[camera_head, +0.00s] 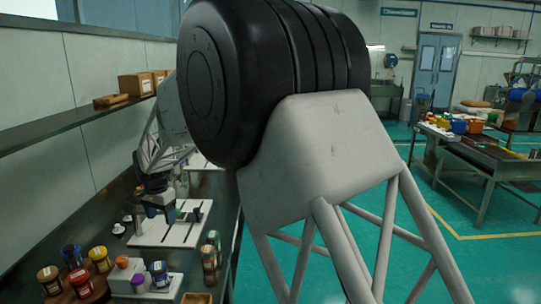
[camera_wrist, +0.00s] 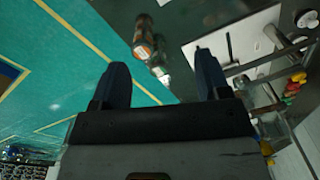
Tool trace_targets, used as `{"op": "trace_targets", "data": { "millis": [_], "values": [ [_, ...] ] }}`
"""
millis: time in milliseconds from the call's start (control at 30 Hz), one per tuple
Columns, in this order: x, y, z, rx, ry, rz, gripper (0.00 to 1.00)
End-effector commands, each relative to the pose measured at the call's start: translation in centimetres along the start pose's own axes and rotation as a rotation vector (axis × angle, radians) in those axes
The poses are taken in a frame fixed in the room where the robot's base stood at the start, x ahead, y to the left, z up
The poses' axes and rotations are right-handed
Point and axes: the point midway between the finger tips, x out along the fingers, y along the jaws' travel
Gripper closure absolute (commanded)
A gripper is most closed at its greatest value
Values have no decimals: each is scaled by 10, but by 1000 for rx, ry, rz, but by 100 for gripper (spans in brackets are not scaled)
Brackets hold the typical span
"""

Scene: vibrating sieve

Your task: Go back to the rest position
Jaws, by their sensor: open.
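My gripper (camera_wrist: 162,72) is open and empty in the wrist view, its two dark fingers apart. In the head view my gripper (camera_head: 156,203) is small and partly blurred, over a white board (camera_head: 150,238) on the dark counter. I cannot tell its exact height above the board. My own large black joint and pale arm link cover the middle of the head view and hide part of the counter behind them.
Several jars stand on the counter, including a yellow-topped jar (camera_head: 100,259) and a brown-capped jar (camera_head: 209,262). A white holder (camera_head: 172,285) is at the front. A shelf (camera_head: 60,127) runs along the left wall.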

Motion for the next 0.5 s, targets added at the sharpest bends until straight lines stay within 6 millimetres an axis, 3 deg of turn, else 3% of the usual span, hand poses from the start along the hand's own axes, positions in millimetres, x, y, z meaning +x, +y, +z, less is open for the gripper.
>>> {"op": "trace_targets", "data": {
  "millis": [200,500],
  "values": [
    [-40,74,-15,-27,16,-14,30],
    [-83,175,-19,-69,38,-26,30]
  ]
}}
